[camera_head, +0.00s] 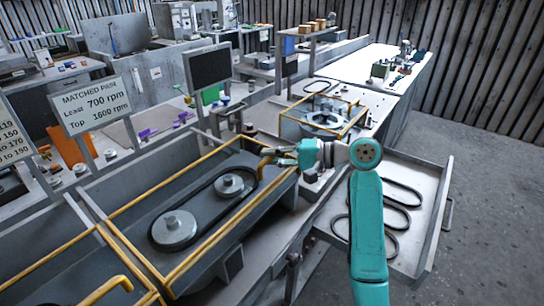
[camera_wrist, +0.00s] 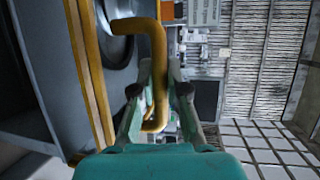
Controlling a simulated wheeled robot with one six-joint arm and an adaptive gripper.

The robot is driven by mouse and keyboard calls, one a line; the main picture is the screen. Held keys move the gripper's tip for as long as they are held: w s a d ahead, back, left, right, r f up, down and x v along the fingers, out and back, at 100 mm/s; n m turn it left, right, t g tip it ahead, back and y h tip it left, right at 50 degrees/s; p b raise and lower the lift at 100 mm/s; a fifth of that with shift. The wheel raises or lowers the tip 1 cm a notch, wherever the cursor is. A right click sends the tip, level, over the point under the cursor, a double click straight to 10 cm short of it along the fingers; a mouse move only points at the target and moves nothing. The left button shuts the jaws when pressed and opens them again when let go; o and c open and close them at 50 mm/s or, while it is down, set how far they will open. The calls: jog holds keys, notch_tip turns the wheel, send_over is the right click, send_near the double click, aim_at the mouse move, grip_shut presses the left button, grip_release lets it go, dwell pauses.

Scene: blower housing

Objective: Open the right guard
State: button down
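The right guard (camera_head: 232,226) is a yellow-edged cover frame over a grey trough, lying down along its edges. Two grey pulleys with a black belt (camera_head: 205,195) show within it. Its bent yellow handle (camera_wrist: 157,48) stands out at the far right end and also shows in the head view (camera_head: 267,152). My teal gripper (camera_head: 286,155) is at this handle. In the wrist view my gripper (camera_wrist: 160,72) has a finger on each side of the handle's bar, with the tips close against it. The contact faces are partly hidden.
Another yellow-edged guard with a bent handle (camera_head: 108,288) is at the lower left. A yellow frame (camera_head: 325,122) stands behind my gripper. An open drawer with black belts (camera_head: 405,225) lies right of my arm. A speed sign (camera_head: 92,103) stands at left. The floor at right is clear.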

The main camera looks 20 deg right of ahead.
aim_at(226, 147)
jog(key=shift+w+a, duration=0.1)
jog(key=w+a, duration=0.3)
jog(key=w, duration=0.1)
jog(key=w+a, duration=0.3)
jog(key=w, duration=0.2)
jog(key=w+a, duration=0.3)
jog(key=w, duration=0.1)
jog(key=shift+w+a, duration=0.25)
jog(key=shift+a, duration=0.15)
jog(key=c, duration=1.2)
grip_release()
jog(key=v, duration=1.2)
